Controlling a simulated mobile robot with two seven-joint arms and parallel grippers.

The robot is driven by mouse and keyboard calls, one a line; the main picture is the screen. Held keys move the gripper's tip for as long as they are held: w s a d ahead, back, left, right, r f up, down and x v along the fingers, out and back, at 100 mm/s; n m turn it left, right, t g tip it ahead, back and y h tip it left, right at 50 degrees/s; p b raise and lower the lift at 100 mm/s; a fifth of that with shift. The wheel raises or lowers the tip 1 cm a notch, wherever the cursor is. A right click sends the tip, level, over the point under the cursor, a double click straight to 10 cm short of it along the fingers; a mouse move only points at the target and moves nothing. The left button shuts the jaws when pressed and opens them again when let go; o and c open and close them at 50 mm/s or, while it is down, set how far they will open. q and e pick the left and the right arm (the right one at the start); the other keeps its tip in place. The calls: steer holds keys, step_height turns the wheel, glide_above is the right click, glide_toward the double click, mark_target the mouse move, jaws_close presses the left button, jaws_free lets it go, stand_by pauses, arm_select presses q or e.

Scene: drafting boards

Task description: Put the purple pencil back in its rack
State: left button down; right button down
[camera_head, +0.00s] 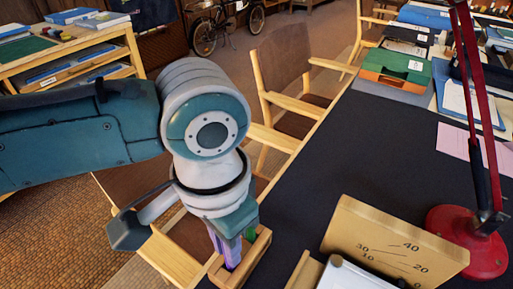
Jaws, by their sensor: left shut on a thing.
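My left gripper (228,232) points down at the bottom centre, at the table's left edge, and is shut on the purple pencil (233,252). The pencil shows as a short purple length below the jaws. Its lower end is at a small light-wood rack (258,248). The gripper covers part of the rack, so I cannot tell how deep the pencil sits in it. A small green thing (249,234) shows beside the gripper at the rack. My right gripper is not in view.
A wooden block with numbers (390,245) stands right of the rack, beside a white-topped object (355,277). A red lamp (468,240) stands further right. The dark tabletop (345,150) behind is clear. Wooden chairs (285,85) stand along the table's left side.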

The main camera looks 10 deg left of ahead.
arm_select(q)
steer(key=shift+f, duration=0.4)
steer(key=c, duration=0.8)
jaws_free()
steer(key=shift+o, duration=0.2)
steer(key=shift+r, duration=0.2)
step_height(320, 180, up, 8)
steer(key=shift+r+p, duration=0.25)
steer(key=shift+p, duration=0.95)
steer(key=shift+r, duration=0.6)
